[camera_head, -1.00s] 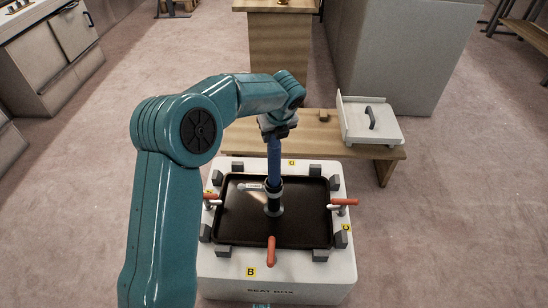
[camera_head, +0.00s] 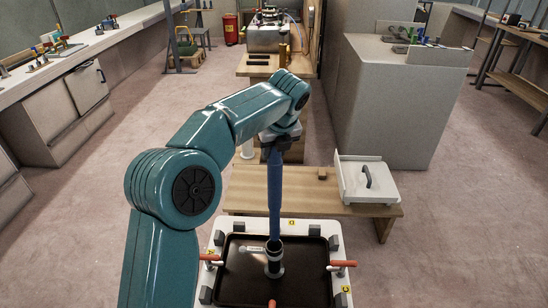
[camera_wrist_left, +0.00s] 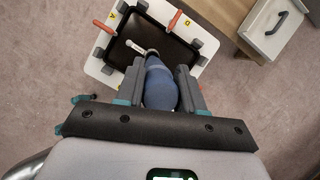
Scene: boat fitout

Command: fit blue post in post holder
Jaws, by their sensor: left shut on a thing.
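The blue post (camera_head: 275,195) stands upright under my left gripper (camera_head: 277,146), which is shut on its upper end. The wrist view shows the post's rounded top (camera_wrist_left: 161,88) between the two fingers. The post holder (camera_head: 274,262) is a dark collar with a pale base ring in the middle of the black tray. The post's lower end meets the holder's top in the head view. I cannot tell whether it sits inside or just above. A small pale lever (camera_head: 251,248) sticks out left of the holder. My right gripper is not in view.
The black tray (camera_head: 236,285) lies in a white box (camera_head: 213,240) with grey blocks and orange handles (camera_head: 342,264) around it. Behind is a low wooden bench (camera_head: 245,185) with a white handled hatch (camera_head: 375,183). Open floor lies on both sides.

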